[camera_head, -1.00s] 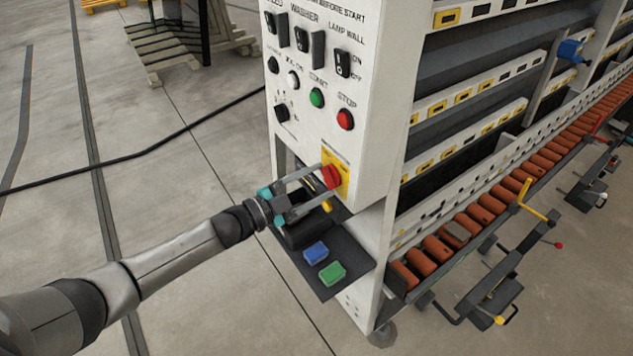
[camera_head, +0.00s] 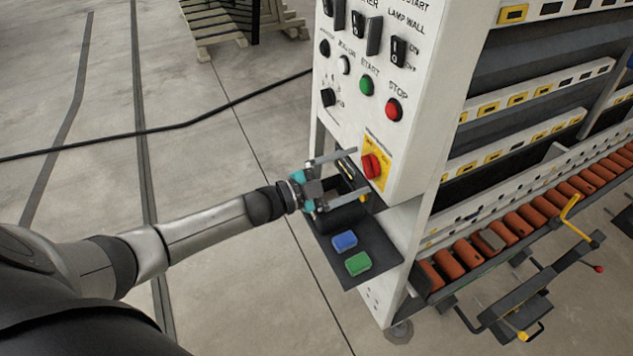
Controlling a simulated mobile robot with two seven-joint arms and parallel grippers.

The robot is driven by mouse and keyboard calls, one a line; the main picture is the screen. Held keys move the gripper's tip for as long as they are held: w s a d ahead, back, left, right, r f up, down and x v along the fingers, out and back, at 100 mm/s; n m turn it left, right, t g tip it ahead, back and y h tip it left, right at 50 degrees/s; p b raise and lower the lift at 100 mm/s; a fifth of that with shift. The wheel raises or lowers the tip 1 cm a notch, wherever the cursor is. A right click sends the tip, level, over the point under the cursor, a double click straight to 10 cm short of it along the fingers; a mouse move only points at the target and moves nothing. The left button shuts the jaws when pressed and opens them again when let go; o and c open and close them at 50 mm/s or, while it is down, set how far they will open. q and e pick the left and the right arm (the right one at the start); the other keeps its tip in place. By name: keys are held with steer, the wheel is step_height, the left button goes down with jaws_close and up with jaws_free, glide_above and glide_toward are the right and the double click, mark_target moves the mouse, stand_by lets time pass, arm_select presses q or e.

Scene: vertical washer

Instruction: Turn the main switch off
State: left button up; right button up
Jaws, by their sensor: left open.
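The main switch (camera_head: 371,166) is a red rotary knob on a yellow plate, low on the white control panel (camera_head: 401,142) of the washer. My left gripper (camera_head: 362,175) comes in from the left. Its two long fingers are open, one above and one below the level of the knob, with the tips close to the plate. I cannot tell whether either finger touches the knob. The knob looks tilted slightly from upright. My right gripper is not in view.
A black shelf (camera_head: 322,243) below the panel holds a dark bin, a blue block (camera_head: 344,241) and a green block (camera_head: 358,263). Above the switch are the red stop button (camera_head: 393,109) and green start button (camera_head: 366,85). Orange rollers (camera_head: 500,233) run along the right. The floor at left is clear except for a black cable (camera_head: 200,116).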

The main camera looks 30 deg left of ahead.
arm_select(q)
steer(key=v, duration=1.4)
steer(key=shift+b, duration=0.35)
steer(key=shift+a, duration=0.1)
